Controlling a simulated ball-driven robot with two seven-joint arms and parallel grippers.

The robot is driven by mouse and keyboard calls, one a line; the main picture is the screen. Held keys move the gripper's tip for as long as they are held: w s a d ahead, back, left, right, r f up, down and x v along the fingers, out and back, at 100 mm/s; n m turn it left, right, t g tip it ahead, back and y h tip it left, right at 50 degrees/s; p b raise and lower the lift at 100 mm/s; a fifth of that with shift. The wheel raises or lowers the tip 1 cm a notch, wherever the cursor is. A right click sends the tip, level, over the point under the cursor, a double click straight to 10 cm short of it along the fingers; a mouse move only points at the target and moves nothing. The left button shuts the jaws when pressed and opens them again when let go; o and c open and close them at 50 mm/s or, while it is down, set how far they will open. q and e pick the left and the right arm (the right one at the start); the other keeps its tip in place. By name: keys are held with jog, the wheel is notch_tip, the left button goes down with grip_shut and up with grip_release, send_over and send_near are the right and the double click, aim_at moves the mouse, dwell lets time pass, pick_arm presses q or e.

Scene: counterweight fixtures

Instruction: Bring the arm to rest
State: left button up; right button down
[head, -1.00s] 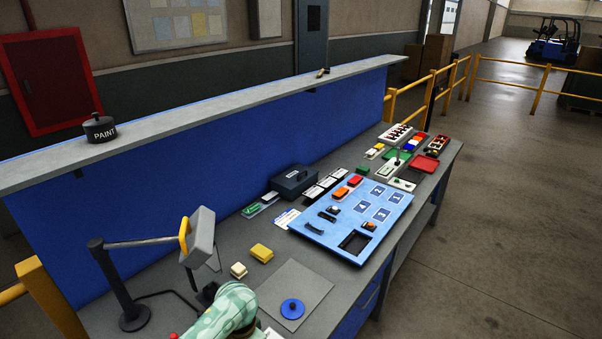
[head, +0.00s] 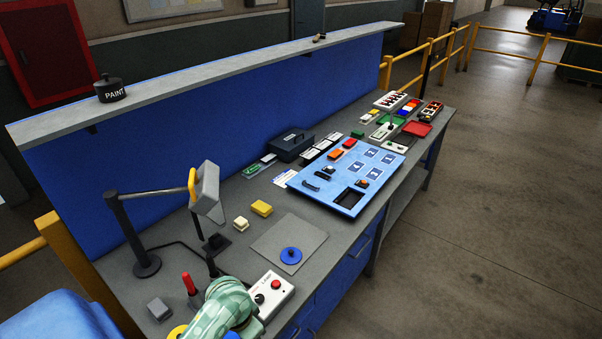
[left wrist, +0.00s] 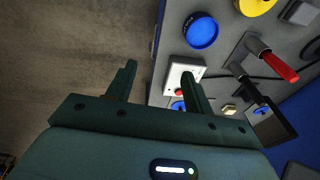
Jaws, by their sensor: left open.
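My left gripper (left wrist: 158,70) is open and empty in the left wrist view, with bare floor and the bench edge below it. In the head view only my green left arm (head: 226,304) shows at the bottom, hiding the gripper. A lamp-like fixture (head: 206,194) has a grey head and yellow ring on a level bar from a black post (head: 131,232). A red handle on a dark mount (head: 190,284) stands upright beside my arm; it also shows in the left wrist view (left wrist: 279,66), apart from my fingers. I cannot tell which arm the task names. My right gripper is not in view.
A white button box (head: 272,294) is right of my arm. A grey plate (head: 265,237) holds a blue disc (head: 291,255). Yellow (head: 261,208) and cream (head: 241,223) blocks lie behind. A blue board (head: 345,200) sits farther along. A raised shelf (head: 220,72) runs behind.

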pick_arm(q)
jog(key=s+a+r+n+t+y, duration=0.1)
jog(key=s+a+r+t+y, duration=0.4)
jog(key=s+a+r, duration=1.05)
jog(key=s+d+f+g+h+b, duration=0.15)
jog(key=f+b, duration=0.75)
jog(key=f, duration=1.3)
jog(key=s+d+f+g+h+b, duration=0.2)
jog(key=f+b, duration=0.6)
jog(key=f, duration=1.4)
jog(key=s+f+n+g+b, duration=0.1)
jog(key=s+f+b, duration=0.6)
jog(key=s+f, duration=0.3)
jog(key=s+f+n+g+h+b, duration=0.1)
jog(key=s+f+b, duration=0.5)
jog(key=f, duration=1.2)
jog(key=s+n, duration=0.1)
jog(key=s, duration=0.3)
jog(key=shift+s+f+b, duration=0.4)
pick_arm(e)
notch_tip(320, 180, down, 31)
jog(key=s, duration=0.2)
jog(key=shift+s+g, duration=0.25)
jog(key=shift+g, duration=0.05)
